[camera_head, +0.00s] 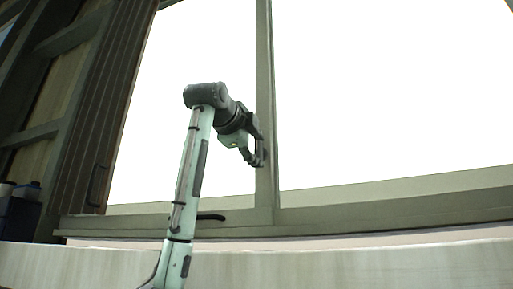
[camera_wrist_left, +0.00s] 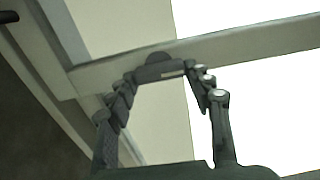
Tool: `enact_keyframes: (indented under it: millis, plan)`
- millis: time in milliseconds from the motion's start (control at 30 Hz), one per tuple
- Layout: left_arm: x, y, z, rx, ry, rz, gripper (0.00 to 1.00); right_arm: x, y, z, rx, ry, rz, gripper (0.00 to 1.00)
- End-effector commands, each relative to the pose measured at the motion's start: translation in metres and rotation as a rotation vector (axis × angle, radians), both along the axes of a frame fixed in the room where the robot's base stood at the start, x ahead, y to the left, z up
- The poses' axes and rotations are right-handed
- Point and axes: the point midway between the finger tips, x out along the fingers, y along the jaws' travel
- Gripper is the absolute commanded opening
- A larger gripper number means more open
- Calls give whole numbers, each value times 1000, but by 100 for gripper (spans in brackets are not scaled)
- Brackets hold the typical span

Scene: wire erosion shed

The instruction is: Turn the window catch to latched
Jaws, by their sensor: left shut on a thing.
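The window catch (camera_wrist_left: 162,70) is a dark grey piece with a rounded boss, mounted on the pale grey-green window post. In the left wrist view its handle lies roughly along the post, between the fingertips. My left gripper (camera_head: 259,158) is at the upright post in the head view and hides most of the catch there. In the left wrist view my left gripper (camera_wrist_left: 165,78) has a finger at each end of the handle and is shut on it. My right gripper is in neither view.
The upright window post (camera_head: 265,90) stands between two bright panes. A black lever (camera_head: 210,217) sticks out at the bottom rail, just right of my left forearm. A brown slatted shutter (camera_head: 110,110) stands at the left. A pale ledge (camera_head: 350,265) runs below the window.

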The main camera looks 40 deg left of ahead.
Motion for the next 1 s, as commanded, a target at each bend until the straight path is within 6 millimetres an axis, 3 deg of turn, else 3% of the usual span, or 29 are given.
enact_keyframes:
  millis: [300,333,500,833,1000]
  plan:
    - [1,-1,-1,5,4,-1,22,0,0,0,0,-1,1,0]
    - [1,-1,-1,5,4,-1,52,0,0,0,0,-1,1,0]
    - [0,-1,-1,4,3,-1,72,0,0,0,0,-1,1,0]
    - [-2,-1,0,3,1,-1,72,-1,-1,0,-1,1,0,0]
    - [-23,-5,1,3,-3,0,72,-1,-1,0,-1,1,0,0]
